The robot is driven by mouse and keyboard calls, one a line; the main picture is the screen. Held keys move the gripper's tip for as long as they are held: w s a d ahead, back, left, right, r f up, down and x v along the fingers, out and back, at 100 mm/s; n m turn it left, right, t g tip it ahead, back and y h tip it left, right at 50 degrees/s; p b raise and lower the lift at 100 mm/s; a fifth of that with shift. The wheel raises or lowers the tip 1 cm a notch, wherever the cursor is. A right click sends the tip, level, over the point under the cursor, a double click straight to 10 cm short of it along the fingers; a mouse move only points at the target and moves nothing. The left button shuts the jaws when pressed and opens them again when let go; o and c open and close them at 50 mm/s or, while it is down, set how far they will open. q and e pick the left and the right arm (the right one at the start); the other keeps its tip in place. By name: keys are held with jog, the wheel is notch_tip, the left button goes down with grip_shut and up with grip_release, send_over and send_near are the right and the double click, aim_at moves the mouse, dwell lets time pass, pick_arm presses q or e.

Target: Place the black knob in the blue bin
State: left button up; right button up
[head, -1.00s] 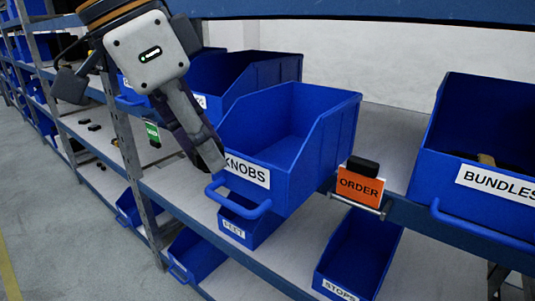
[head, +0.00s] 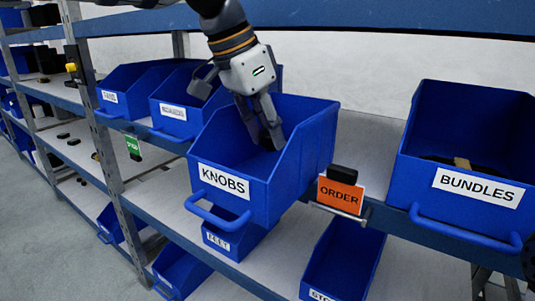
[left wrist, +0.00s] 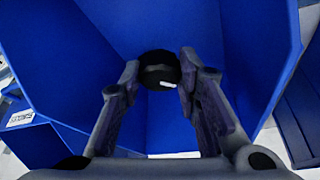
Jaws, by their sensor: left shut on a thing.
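The blue bin labelled KNOBS (head: 311,150) sits on the shelf in the middle of the head view, with its open top facing up. My left gripper (head: 268,143) reaches down into it from above, with its fingers below the rim. In the left wrist view my left gripper (left wrist: 158,80) is shut on the black knob (left wrist: 160,66), a dark round piece with a small white mark between the fingertips. Blue bin walls surround it there.
A blue BUNDLES bin (head: 460,135) stands to the right. An orange ORDER sign (head: 340,194) is on the shelf edge between the bins, with a black block (head: 342,174) at its top. More blue bins (head: 135,88) stand at the left and below.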

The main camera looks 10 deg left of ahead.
aim_at(262, 143)
pick_arm(q)
notch_tip(262, 143, down, 4)
jog(key=shift+f, duration=0.25)
jog(key=shift+s+f, duration=0.1)
jog(key=shift+f, duration=0.05)
jog(key=o, duration=1)
jog(key=shift+o, duration=0.2)
jog(key=v, duration=1.2)
